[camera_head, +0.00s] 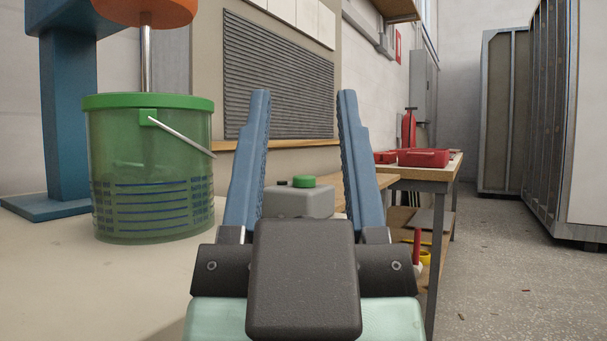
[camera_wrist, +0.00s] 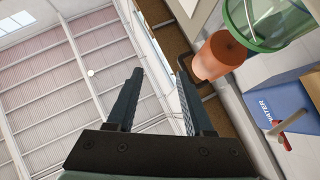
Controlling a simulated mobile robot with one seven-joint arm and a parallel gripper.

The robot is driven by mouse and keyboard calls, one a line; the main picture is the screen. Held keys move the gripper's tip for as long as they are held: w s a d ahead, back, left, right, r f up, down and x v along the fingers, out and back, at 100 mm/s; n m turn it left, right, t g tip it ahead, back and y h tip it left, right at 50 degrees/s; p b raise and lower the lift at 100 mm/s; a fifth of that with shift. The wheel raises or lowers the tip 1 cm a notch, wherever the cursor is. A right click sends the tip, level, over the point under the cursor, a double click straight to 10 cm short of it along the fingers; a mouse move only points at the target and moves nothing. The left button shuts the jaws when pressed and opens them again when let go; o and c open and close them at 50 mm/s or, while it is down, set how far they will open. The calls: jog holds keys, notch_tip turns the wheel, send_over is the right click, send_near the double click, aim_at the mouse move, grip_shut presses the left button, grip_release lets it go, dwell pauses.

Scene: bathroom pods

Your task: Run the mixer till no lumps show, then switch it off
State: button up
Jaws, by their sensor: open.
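The mixer has an orange head (camera_head: 150,10) on a blue stand (camera_head: 66,110). Its metal shaft (camera_head: 146,60) runs down into a green see-through bucket (camera_head: 152,205) on the pale worktop at left. I cannot make out lumps in the bucket, or whether the shaft turns. A grey box (camera_head: 300,204) with a green button (camera_head: 303,181) on top shows beyond my gripper (camera_head: 304,97), framed between its fingers. My gripper is open and empty, to the right of the bucket. It also shows open in the wrist view (camera_wrist: 159,74).
The floor (camera_head: 510,275) at right is mostly clear. The tilted wrist view shows an orange cylinder (camera_wrist: 220,57), a green-rimmed container (camera_wrist: 270,45) and a blue surface marked WATER (camera_wrist: 272,100).

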grip_shut()
dwell(1.8)
